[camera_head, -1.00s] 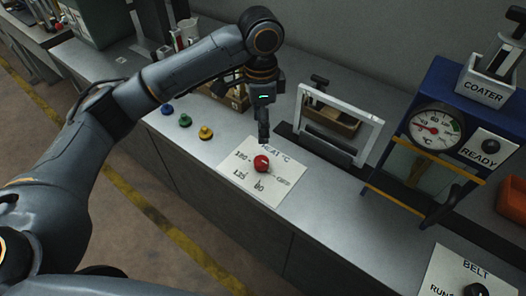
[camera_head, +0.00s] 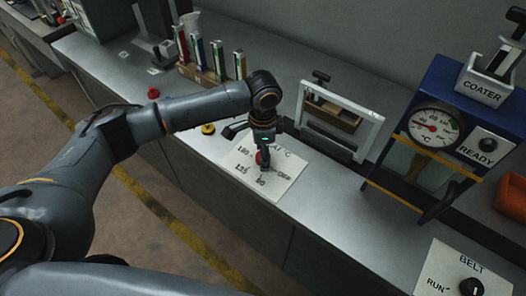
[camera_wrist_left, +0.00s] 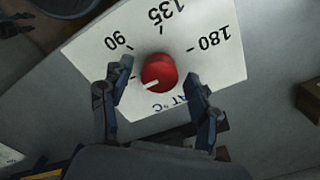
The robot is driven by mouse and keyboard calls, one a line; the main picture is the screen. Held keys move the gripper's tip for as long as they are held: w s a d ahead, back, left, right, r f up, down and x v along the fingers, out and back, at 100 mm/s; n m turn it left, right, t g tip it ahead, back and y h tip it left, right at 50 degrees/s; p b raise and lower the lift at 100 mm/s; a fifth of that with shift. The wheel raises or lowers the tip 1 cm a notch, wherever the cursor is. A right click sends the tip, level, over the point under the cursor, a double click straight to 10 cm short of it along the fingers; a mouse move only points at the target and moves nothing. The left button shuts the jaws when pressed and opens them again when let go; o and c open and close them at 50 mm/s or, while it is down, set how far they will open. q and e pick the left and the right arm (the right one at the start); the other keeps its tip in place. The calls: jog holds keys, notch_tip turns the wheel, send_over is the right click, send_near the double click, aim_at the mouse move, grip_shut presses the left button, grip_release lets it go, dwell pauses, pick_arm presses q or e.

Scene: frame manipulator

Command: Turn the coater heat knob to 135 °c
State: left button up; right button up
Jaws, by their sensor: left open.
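The red heat knob (camera_head: 258,158) sits on a white dial plate (camera_head: 241,159) on the bench, partly hidden by my gripper in the head view. In the left wrist view, the knob (camera_wrist_left: 159,68) shows from above, and its white pointer line faces the lower left, away from the 135 mark (camera_wrist_left: 166,16) at the top. The 90 mark (camera_wrist_left: 116,40) and 180 mark (camera_wrist_left: 210,40) are also visible. My left gripper (camera_head: 264,164) is open, its fingers (camera_wrist_left: 159,80) on either side of the knob with gaps visible. My right gripper is not in view.
The blue coater unit (camera_head: 442,101) with a round gauge (camera_head: 434,127) stands to the right. A white frame (camera_head: 337,116) stands behind the dial. Colored vials (camera_head: 218,60) stand at the back. The belt panel (camera_head: 462,262) is at the front right.

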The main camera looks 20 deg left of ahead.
pick_arm(q)
jog(key=c, duration=1.2)
